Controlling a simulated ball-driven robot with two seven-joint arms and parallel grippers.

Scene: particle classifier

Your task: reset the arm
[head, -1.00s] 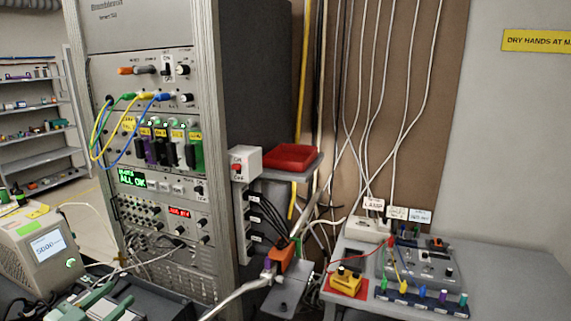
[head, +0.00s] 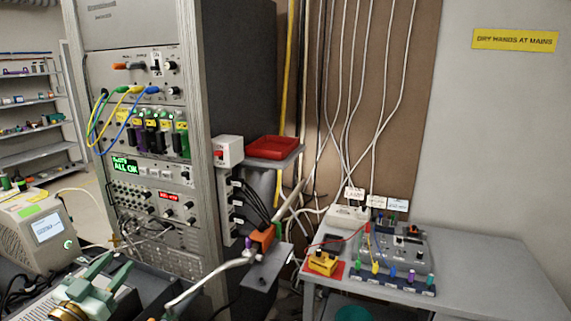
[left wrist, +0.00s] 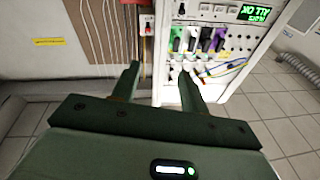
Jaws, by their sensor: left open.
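My left gripper (head: 119,262) is a green two-finger gripper at the bottom left of the head view. Its fingers are apart with nothing between them, in front of the rack's lower part. In the left wrist view the open fingers (left wrist: 158,72) reach out over empty space. That view appears upside down, with the rack's front (left wrist: 222,42) beyond and to the right of the fingers. No right gripper shows in either view.
The tall equipment rack (head: 203,200) stands at centre left, with a grey instrument (head: 30,250) at far left. A red tray (head: 274,147) sits on a shelf beside the rack. A grey table (head: 480,262) with a control board (head: 398,250) stands at right.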

